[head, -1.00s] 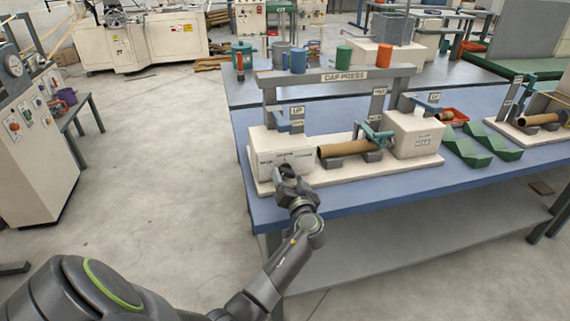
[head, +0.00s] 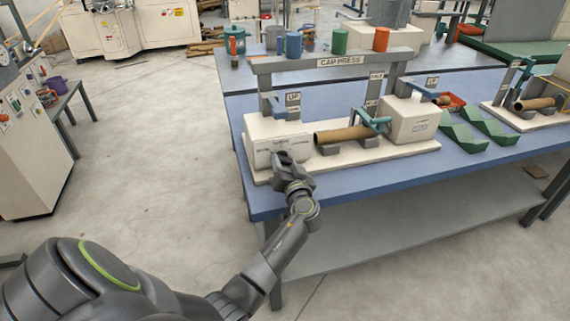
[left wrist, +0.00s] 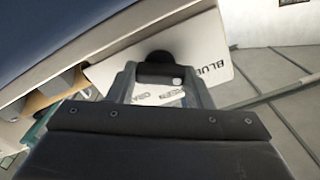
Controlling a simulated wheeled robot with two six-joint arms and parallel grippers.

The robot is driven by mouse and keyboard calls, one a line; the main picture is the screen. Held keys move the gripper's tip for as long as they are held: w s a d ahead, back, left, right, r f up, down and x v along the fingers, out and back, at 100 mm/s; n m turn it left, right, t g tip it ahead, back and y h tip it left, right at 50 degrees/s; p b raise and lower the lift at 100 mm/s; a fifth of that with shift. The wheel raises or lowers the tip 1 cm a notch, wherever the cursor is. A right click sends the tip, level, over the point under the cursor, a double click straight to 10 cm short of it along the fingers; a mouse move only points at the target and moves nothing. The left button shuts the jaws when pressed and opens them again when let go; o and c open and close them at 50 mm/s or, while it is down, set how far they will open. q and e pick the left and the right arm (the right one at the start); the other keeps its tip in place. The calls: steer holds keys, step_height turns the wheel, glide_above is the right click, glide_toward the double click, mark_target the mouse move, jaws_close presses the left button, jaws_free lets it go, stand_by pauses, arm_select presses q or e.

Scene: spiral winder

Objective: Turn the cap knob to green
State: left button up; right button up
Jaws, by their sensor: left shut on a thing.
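The cap press (head: 340,62) stands on a blue table. The white box (head: 262,150) at its left end carries the cap knob on its front face. My left gripper (head: 284,158) is at that face and hides the knob in the head view. In the left wrist view the dark knob (left wrist: 162,62) sits between the fingers of my left gripper (left wrist: 168,75), which are shut on it. The white label plate (left wrist: 202,68) behind it reads BLUE on the right. Other lettering between the fingers is partly hidden, and I cannot tell the knob's setting.
A brown tube (head: 345,135) lies on the press supports between the left box and a second white box (head: 410,120). Green trays (head: 490,125) lie farther right. Blue, green and orange caps stand behind the press beam. The floor left of the table is clear.

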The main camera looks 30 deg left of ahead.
arm_select(q)
steer(key=m, duration=0.2)
steer(key=shift+m, duration=0.4)
steer(key=m, duration=0.2)
steer(key=shift+m, duration=0.3)
steer(key=m+p, duration=0.1)
steer(key=m, duration=0.4)
steer(key=shift+r, duration=0.1)
steer(key=shift+m, duration=0.8)
steer(key=o, duration=1)
